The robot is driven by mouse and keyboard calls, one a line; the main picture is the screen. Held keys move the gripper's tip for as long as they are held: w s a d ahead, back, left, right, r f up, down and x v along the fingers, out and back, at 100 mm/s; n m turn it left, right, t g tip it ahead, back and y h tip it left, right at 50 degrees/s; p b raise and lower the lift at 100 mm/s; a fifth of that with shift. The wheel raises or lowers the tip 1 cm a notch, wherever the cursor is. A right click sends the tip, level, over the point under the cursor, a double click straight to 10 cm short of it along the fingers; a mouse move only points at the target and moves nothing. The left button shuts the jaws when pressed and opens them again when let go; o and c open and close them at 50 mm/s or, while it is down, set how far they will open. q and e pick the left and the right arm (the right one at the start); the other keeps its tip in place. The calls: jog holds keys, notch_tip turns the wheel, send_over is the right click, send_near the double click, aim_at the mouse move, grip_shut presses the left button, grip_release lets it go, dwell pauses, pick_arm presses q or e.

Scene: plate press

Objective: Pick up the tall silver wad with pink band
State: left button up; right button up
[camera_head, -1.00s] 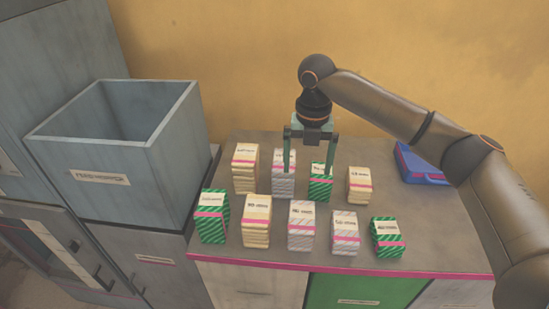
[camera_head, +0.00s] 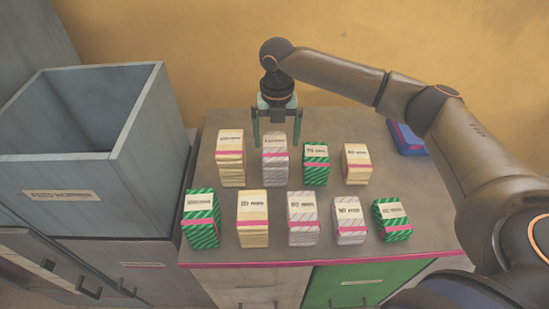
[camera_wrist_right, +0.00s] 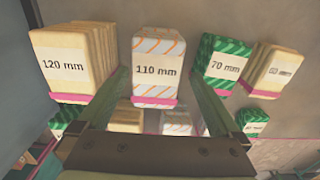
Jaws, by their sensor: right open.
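The tall silver wad with a pink band (camera_head: 275,168) stands upright in the back row, second from the left. In the right wrist view the silver wad (camera_wrist_right: 157,72) has orange stripes and a label reading 110 mm. My right gripper (camera_head: 276,143) is open and points down at this wad. Its fingers show on either side of the wad's upper part, and nothing is held. I cannot tell whether a finger touches it. In the right wrist view the wad shows between the two fingers. My left gripper is not in view.
A tall cream wad (camera_head: 230,158) stands left of the silver one, and a green wad (camera_head: 315,165) right. Shorter silver wads (camera_head: 303,220) (camera_head: 350,222) stand in the front row. A grey feed hopper (camera_head: 88,150) stands left. A blue case (camera_head: 406,139) lies at the back right.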

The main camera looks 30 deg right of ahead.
jog(key=shift+w+a+f, duration=0.1)
jog(key=shift+f, duration=1.3)
jog(key=shift+a+f, duration=0.1)
jog(key=shift+f, duration=1.25)
jog(key=shift+c, duration=0.4)
jog(key=c, duration=1.2)
jog(key=shift+r, duration=0.1)
jog(key=shift+c, duration=0.2)
notch_tip(320, 180, up, 10)
